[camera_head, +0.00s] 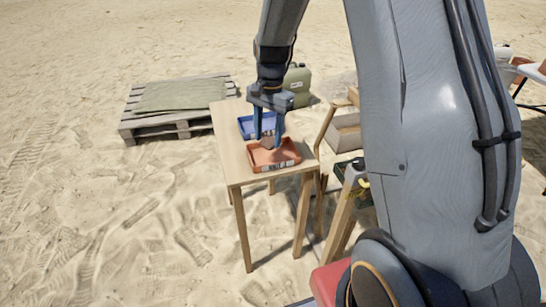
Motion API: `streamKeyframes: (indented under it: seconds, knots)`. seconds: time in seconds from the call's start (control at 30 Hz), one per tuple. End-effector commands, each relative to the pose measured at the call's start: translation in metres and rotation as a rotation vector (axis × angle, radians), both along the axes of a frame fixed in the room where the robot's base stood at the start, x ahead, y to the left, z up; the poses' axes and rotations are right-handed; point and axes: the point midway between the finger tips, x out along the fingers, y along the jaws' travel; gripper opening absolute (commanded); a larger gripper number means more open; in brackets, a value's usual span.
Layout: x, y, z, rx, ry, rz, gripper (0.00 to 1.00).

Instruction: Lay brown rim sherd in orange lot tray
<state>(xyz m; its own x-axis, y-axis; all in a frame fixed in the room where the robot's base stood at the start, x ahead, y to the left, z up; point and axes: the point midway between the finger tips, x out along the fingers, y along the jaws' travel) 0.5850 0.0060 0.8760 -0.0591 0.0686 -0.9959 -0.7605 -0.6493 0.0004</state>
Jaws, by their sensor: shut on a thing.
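The orange lot tray (290,162) lies on the near part of a small wooden table. My gripper (268,138) points down over the tray's far side, with its blue fingers shut on a small brown piece, the brown rim sherd (267,143). The sherd is at or just above the tray's inside. I cannot tell whether it touches the tray floor. The fingers hide part of it.
A blue tray (246,124) lies behind the orange tray on the wooden table (229,152). A pallet with a green cloth (178,95) is on the sand at the left. A green canister (298,84) and a cardboard box (345,135) stand behind and right. My arm covers much of the right side.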

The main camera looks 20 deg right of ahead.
Motion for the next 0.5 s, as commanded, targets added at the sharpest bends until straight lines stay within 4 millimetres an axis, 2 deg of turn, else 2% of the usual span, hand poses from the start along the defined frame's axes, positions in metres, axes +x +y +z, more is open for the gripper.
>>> streamKeyframes:
  seconds: [0.1,0.2,0.4,0.5]
  knots:
    - [0.015,0.002,0.003,0.008,-0.001,-0.254,0.23]
    - [0.025,0.004,0.005,0.016,0.003,-0.426,0.23]
    - [0.035,0.007,0.007,0.026,0.011,-0.615,0.23]
    - [0.036,0.008,-0.002,0.027,0.014,-0.643,0.23]
